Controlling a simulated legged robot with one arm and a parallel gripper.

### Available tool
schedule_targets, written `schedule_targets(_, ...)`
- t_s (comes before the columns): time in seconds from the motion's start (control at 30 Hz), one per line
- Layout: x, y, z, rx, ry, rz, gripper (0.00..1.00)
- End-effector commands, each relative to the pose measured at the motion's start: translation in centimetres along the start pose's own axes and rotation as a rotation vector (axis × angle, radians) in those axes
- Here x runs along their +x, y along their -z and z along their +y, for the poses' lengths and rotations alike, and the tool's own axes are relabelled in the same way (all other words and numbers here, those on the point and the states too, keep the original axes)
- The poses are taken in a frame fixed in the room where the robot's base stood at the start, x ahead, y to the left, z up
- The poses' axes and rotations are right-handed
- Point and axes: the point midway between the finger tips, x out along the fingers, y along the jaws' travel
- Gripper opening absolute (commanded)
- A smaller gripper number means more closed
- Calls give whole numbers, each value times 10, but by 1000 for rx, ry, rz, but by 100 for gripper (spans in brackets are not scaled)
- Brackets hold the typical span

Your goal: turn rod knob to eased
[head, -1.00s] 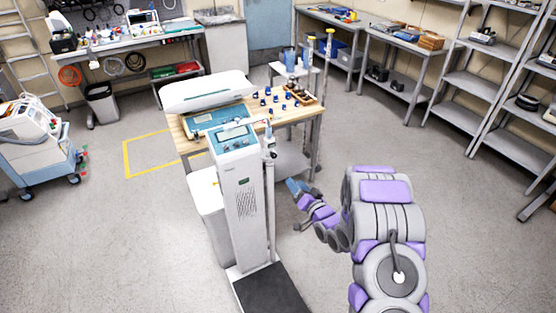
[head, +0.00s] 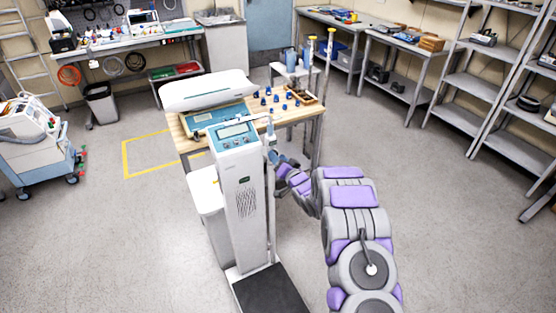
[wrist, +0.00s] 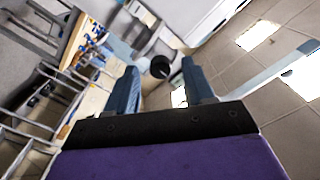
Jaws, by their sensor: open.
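The rod (head: 271,205) runs upright along the right side of the white scale column (head: 243,200) in the head view. In the wrist view a dark round knob (wrist: 160,67) appears between the two blue fingers, near their tips. My gripper (head: 276,157) is beside the upper part of the rod in the head view. It also shows in the wrist view (wrist: 158,76), with its fingers apart on either side of the knob. I cannot tell whether they touch it. In the head view the knob is too small to make out.
A wooden-topped table (head: 300,113) with several blue parts stands behind the column. A black scale platform (head: 270,290) lies at the column's foot. Grey shelves (head: 480,85) stand at the right. The floor to the right of my arm is clear.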

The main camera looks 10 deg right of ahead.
Motion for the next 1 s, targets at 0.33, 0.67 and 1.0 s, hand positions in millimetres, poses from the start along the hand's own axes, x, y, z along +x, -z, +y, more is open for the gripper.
schedule_targets(0.33,6,0,0,1,-1,0,53)
schedule_targets(0.67,5,0,0,1,-1,0,27)
schedule_targets(1.0,5,0,1,1,-2,0,0)
